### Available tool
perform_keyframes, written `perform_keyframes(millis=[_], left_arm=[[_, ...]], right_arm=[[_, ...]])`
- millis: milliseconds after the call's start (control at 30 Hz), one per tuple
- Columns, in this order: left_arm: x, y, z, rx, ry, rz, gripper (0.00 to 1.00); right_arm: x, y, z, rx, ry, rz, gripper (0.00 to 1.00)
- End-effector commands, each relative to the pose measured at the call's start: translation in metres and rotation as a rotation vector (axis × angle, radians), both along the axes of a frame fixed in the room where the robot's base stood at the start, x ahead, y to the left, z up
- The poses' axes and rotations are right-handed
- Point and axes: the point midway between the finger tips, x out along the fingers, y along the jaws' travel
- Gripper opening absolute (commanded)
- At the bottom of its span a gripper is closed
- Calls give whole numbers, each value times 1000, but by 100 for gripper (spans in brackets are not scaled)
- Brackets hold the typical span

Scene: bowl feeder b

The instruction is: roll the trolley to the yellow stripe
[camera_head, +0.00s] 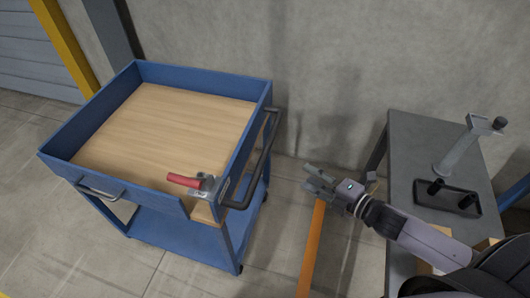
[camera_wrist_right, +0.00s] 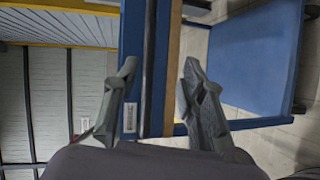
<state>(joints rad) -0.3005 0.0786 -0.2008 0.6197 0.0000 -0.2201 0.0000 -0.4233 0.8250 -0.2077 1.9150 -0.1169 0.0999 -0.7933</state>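The blue trolley (camera_head: 258,92) stands left of centre in the head view, with a wood-coloured top, a lower shelf and a black push handle (camera_head: 262,165) on its right side. A red-handled grey lever (camera_head: 184,181) sits at its near right corner. An orange-yellow stripe (camera_head: 311,250) lies on the floor to the trolley's right. My right gripper (camera_head: 309,178) is open and empty, right of the handle and apart from it. In the right wrist view, the trolley's blue edge (camera_wrist_right: 160,60) shows between the spread fingers (camera_wrist_right: 160,85). My left gripper is not in view.
A grey table (camera_head: 415,150) at the right carries a stand (camera_head: 462,145) and a black tray (camera_head: 450,200). A concrete wall (camera_head: 350,50) runs behind. A yellow post (camera_head: 65,42) stands at the far left. The floor between the trolley and the stripe is clear.

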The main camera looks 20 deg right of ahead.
Motion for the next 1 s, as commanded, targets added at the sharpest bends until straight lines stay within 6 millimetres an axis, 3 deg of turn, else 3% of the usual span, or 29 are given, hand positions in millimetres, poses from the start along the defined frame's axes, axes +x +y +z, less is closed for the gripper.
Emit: perform_keyframes(millis=[133, 367, 1000], left_arm=[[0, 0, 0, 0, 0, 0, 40], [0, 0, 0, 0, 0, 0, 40], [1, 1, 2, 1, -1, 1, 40]], right_arm=[[-2, -3, 7, -64, -82, 101, 38], [6, 2, 8, -73, -104, 123, 38], [87, 55, -9, -69, -102, 119, 38]])
